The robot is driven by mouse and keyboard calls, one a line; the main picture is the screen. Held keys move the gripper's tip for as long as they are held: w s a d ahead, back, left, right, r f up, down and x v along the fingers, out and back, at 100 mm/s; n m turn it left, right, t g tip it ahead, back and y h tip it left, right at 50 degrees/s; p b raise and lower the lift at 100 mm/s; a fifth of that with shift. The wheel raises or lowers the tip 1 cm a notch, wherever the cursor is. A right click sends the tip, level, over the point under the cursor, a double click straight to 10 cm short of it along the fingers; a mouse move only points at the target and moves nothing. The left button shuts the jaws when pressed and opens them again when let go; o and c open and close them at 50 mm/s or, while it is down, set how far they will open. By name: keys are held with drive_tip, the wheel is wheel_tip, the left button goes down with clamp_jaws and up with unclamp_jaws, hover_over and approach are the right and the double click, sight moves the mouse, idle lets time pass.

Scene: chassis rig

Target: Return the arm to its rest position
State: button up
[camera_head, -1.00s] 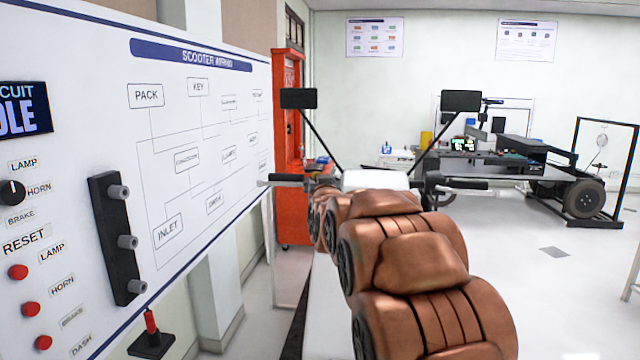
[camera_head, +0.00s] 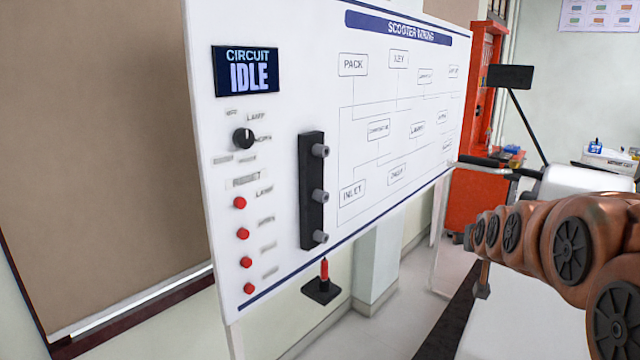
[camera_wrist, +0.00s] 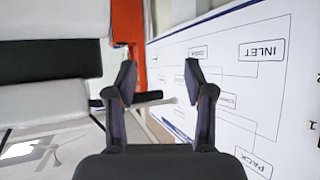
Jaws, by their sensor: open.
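My copper-coloured arm (camera_head: 570,245) reaches in from the right edge of the head view, its links lined up away from the camera. My gripper (camera_wrist: 160,78) shows in the wrist view with its two dark fingers apart and nothing between them. Behind the fingers, the wiring board shows at a slant in the wrist view (camera_wrist: 235,75), with a dark bar like a scooter's handlebar grip (camera_wrist: 148,97) beyond the fingers. I see no contact with either. In the head view I cannot make out the fingers clearly.
The white wiring board (camera_head: 400,100) stands left of my arm, with an "IDLE" display (camera_head: 246,71), a knob (camera_head: 243,138), red buttons (camera_head: 240,203) and a black strip of pegs (camera_head: 312,190). A red cabinet (camera_head: 478,180) stands behind. A white scooter body (camera_head: 590,180) lies beside my arm.

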drive_tip(key=s+a+f+n+g+y, duration=0.1)
drive_tip(key=s+a+f+g, duration=0.1)
drive_tip(key=s+a+f, duration=0.3)
drive_tip(key=s+a+f+g+y, duration=0.1)
drive_tip(key=s+a+f+g, duration=0.2)
drive_tip(key=s, duration=0.4)
drive_tip(key=s+a+f+g, duration=0.2)
drive_tip(key=s, duration=0.8)
drive_tip(key=s+a+f+n+g, duration=0.1)
drive_tip(key=s+a+f+g, duration=0.1)
drive_tip(key=s, duration=0.8)
drive_tip(key=s+a+f+n+g+y, duration=0.1)
drive_tip(key=s+a+f+g, duration=0.2)
drive_tip(key=s, duration=0.6)
drive_tip(key=shift+s+f+g, duration=0.2)
drive_tip(key=shift+s+g, duration=0.2)
drive_tip(key=shift+g, duration=0.2)
